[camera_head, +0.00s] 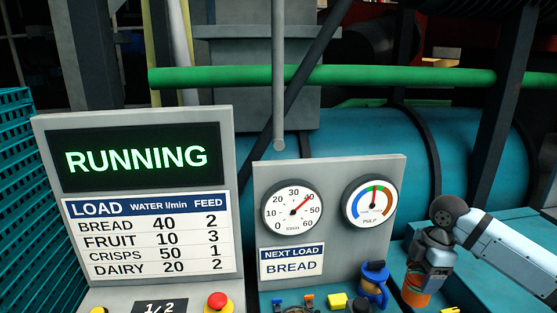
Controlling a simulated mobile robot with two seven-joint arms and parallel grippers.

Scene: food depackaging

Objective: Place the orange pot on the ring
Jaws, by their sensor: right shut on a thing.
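The orange pot (416,289) is at the lower right of the head view, near the blue-green surface. My right gripper (422,273) is shut on the upper part of the orange pot from above. The pot's base is close to the bottom edge of the picture, and I cannot tell whether it touches anything. I cannot make out the ring in this view. My left gripper is not in view.
A gauge panel (330,232) and a "RUNNING" display board (140,265) stand behind. A green pipe (330,75) crosses above.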

